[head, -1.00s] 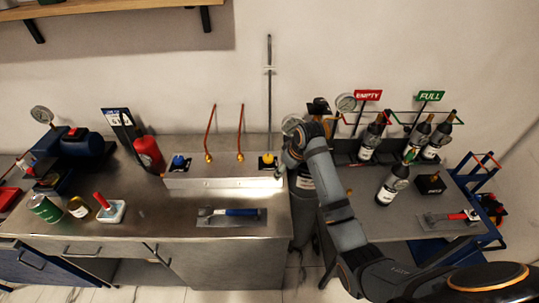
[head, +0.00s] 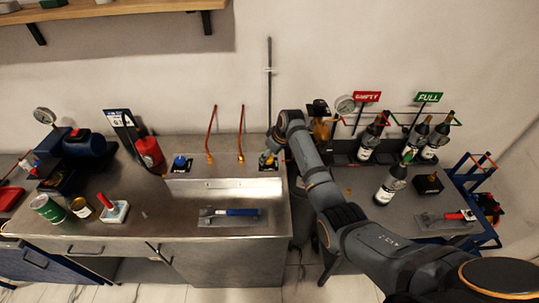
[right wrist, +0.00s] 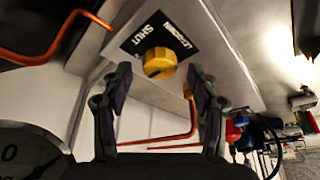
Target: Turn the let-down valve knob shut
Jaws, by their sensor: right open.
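The let-down valve knob is a yellow knob (right wrist: 158,62) on a black plate (right wrist: 136,38) with white lettering, including "SHUT", in the right wrist view. My right gripper (right wrist: 160,88) is open, its two dark fingers on either side of the knob's front with gaps showing; I see no contact. In the head view the right gripper (head: 272,152) is at the right end of the metal panel (head: 225,184) and mostly covers the knob there. My left gripper is not in view.
A blue knob (head: 180,162) and copper tubes (head: 241,135) stand left along the panel. A gauge dial (right wrist: 25,155) fills the lower left of the wrist view. A blue-handled trowel (head: 240,212) lies in front. Bottles (head: 391,183) stand on the right bench.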

